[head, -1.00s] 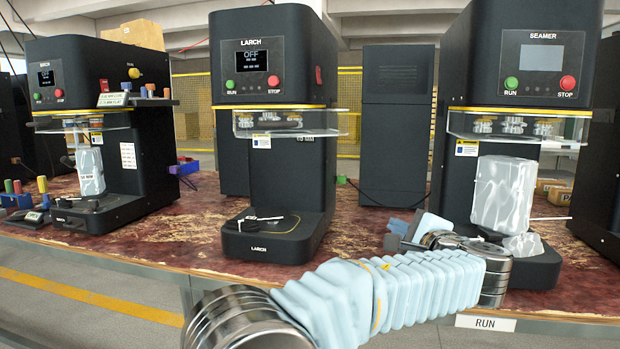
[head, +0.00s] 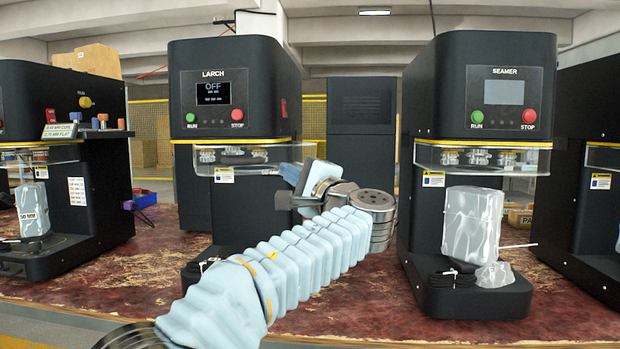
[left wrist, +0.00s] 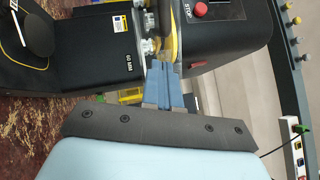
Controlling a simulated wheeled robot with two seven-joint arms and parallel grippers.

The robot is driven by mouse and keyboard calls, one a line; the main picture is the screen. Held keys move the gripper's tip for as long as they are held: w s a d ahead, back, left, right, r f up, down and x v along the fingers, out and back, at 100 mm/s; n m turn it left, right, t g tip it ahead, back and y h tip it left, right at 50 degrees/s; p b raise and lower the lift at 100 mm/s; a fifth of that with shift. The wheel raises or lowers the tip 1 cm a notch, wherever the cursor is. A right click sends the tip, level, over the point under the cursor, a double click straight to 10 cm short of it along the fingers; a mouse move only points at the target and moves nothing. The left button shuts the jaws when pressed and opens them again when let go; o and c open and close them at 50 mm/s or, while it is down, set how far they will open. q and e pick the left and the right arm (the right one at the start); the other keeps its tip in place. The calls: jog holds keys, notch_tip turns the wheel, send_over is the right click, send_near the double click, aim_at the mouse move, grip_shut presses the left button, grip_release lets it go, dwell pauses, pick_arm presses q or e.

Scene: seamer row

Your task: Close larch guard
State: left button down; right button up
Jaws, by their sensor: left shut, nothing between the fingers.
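The LARCH machine (head: 236,95) stands left of centre, its screen reading OFF. Its clear guard (head: 232,158) is a shallow see-through band just under the yellow stripe, high above the machine's base, with the space below it open. My left gripper (head: 289,173) is at the right end of this guard, shut and empty. In the left wrist view its blue fingers (left wrist: 164,84) are together, beside the machine's dark body (left wrist: 105,55) and just below the yellow stripe. I cannot tell whether they touch the guard. My forearm hides much of the LARCH base. My right gripper is not in view.
The SEAMER machine (head: 490,90) stands close on the right, with a translucent block (head: 472,222) on its base. Another machine (head: 62,150) stands at the left.

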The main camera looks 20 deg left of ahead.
pick_arm(q)
jog(key=shift+s+a+r, duration=0.2)
jog(key=shift+s+a, duration=0.05)
jog(key=shift+a, duration=0.4)
jog(key=shift+s+a+r, duration=0.2)
jog(key=shift+a, duration=0.4)
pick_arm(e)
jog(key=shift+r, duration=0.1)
